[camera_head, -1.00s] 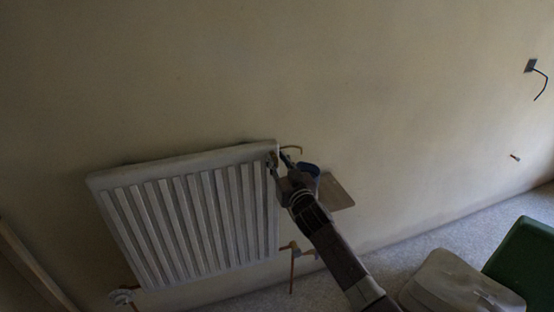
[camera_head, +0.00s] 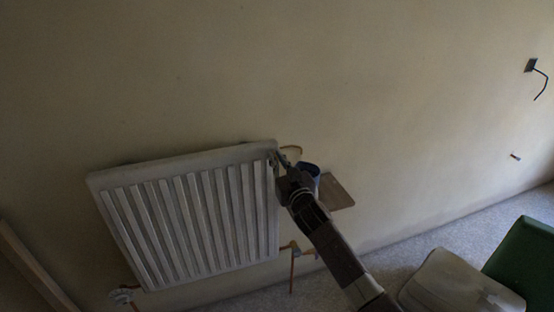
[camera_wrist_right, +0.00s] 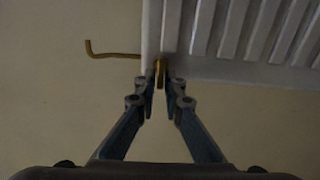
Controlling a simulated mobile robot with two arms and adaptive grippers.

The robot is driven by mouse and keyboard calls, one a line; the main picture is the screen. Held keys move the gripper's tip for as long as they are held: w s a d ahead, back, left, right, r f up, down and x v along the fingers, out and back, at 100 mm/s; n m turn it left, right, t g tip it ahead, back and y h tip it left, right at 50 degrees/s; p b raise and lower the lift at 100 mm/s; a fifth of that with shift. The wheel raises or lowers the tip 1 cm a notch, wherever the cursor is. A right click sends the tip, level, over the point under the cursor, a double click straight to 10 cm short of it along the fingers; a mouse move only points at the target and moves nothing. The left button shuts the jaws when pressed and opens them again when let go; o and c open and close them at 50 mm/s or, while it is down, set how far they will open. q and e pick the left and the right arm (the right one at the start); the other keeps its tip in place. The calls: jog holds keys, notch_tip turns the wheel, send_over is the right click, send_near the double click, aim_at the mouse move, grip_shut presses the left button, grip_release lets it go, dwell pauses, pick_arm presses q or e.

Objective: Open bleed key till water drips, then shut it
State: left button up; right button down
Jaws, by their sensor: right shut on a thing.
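The white ribbed radiator (camera_head: 185,222) hangs on the wall in the head view. It also fills the top right of the right wrist view (camera_wrist_right: 245,72). A brass-coloured key (camera_wrist_right: 160,72) sits at the radiator's end corner, between my right fingertips. My right gripper (camera_wrist_right: 161,84) is shut on this key; in the head view the gripper (camera_head: 277,160) is at the radiator's upper right corner. A thin bent brass spout (camera_wrist_right: 112,55) sticks out beside the corner. No water drops can be made out. My left gripper is not in view.
A blue cup (camera_head: 309,169) stands on a small brown wall shelf (camera_head: 337,193) just right of my right gripper. Copper pipes with a valve (camera_head: 292,248) are below. A green object (camera_head: 525,255) stands at the lower right.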

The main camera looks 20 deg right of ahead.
jog(key=n, duration=0.7)
jog(key=a+n, duration=0.1)
jog(key=n, duration=0.3)
jog(key=shift+f, duration=0.4)
jog(key=shift+n, duration=0.3)
jog(key=c, duration=2.1)
grip_release()
jog(key=s, duration=1.2)
jog(key=shift+d, duration=0.2)
